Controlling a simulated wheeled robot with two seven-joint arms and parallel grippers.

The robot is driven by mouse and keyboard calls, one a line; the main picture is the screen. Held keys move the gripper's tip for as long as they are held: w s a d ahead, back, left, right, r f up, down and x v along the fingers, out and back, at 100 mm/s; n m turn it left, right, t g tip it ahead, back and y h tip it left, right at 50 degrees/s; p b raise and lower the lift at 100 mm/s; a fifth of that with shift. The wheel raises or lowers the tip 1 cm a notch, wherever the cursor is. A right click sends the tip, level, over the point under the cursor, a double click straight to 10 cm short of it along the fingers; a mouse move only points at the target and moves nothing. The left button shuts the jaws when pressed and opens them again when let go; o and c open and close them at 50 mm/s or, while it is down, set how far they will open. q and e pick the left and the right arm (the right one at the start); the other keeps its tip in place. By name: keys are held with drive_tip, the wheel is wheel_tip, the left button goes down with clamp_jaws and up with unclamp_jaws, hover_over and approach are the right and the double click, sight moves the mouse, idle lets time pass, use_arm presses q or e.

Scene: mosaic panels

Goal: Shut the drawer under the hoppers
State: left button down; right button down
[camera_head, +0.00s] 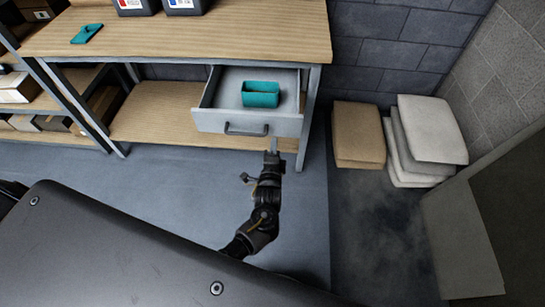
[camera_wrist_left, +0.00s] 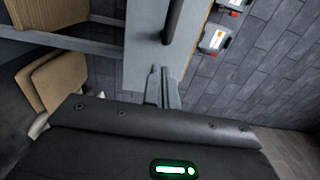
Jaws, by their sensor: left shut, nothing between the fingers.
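The grey drawer (camera_head: 210,123) under the wooden bench stands pulled out, with a teal open box (camera_head: 260,95) inside. Its dark bar handle (camera_head: 247,131) is on the front panel. My left gripper (camera_head: 273,146) is shut and empty, just in front of the right part of the drawer front. In the left wrist view the closed fingers (camera_wrist_left: 160,75) point at the grey front beside the handle (camera_wrist_left: 173,20); I cannot tell whether they touch. My right gripper is not in view.
A teal flat piece (camera_head: 87,33) lies on the bench (camera_head: 240,35). A bench leg (camera_head: 309,115) stands close to the right of the drawer. Brown and pale sacks (camera_head: 427,130) are stacked at the right. Shelves with boxes stand at the left. The floor before the drawer is clear.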

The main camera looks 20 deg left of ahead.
sight(275, 126)
use_arm(q)
drive_tip(key=x, duration=0.5)
drive_tip(key=shift+w+a, duration=0.1)
drive_tip(key=shift+w, duration=0.2)
drive_tip(key=shift+a, duration=0.1)
